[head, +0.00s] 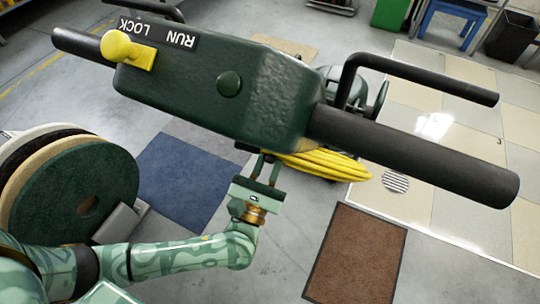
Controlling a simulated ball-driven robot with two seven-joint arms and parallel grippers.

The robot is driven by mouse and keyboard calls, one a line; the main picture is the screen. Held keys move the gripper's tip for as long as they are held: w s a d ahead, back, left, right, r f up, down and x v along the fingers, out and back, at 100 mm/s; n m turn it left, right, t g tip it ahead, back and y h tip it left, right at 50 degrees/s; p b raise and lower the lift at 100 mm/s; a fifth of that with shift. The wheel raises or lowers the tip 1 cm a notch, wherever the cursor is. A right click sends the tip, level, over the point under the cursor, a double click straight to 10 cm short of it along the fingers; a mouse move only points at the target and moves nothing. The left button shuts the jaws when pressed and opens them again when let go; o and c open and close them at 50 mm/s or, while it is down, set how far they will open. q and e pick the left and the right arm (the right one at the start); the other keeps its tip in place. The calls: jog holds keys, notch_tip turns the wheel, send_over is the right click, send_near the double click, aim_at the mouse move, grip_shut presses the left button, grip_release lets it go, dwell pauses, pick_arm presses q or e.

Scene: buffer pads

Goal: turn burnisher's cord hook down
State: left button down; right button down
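The burnisher's dark green handle housing (225,85) spans the upper middle of the head view, with RUN and LOCK lettering and a yellow lever (126,50). A coiled yellow cord (325,164) hangs below and behind it. I cannot make out the cord hook clearly; the housing and handle hide much of that area. My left gripper (266,166) points up to the housing's lower edge, left of the cord. Its two fingers stand apart with a gap between them; the tips are partly hidden at the housing. My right gripper is not in view.
Black bar grips (415,155) stick out from the housing. Large round pads (75,190) stand at the left beside my arm. A blue mat (188,180) and a brown mat (356,256) lie on the grey floor. A green bin and blue stool stand at the back right.

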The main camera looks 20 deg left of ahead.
pick_arm(q)
jog(key=shift+d+m+y, duration=0.15)
jog(key=shift+m+y, duration=0.25)
jog(key=shift+d+f+m+y, duration=0.1)
jog(key=shift+m+y, duration=0.4)
jog(key=shift+y, duration=0.1)
jog(key=shift+d+f+m+y, duration=0.1)
jog(key=shift+m+y, duration=0.5)
jog(key=shift+w+d+f+m+t+y+b, duration=0.1)
jog(key=shift+w+f+m+t+y+b, duration=0.4)
jog(key=shift+m, duration=1.7)
jog(key=shift+d+f+m+t+y+b, duration=0.1)
jog(key=shift+m+t+y+b, duration=0.4)
jog(key=shift+m+y+b, duration=1.15)
jog(key=shift+w+d+f+m+t+y+b, duration=0.1)
jog(key=shift+w+f+m+t+y+b, duration=0.3)
jog(key=shift+m, duration=2.35)
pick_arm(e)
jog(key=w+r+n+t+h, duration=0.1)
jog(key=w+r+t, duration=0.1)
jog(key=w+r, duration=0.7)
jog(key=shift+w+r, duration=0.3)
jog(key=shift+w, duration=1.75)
pick_arm(q)
jog(key=shift+s+r, duration=0.15)
jog(key=shift+r, duration=0.05)
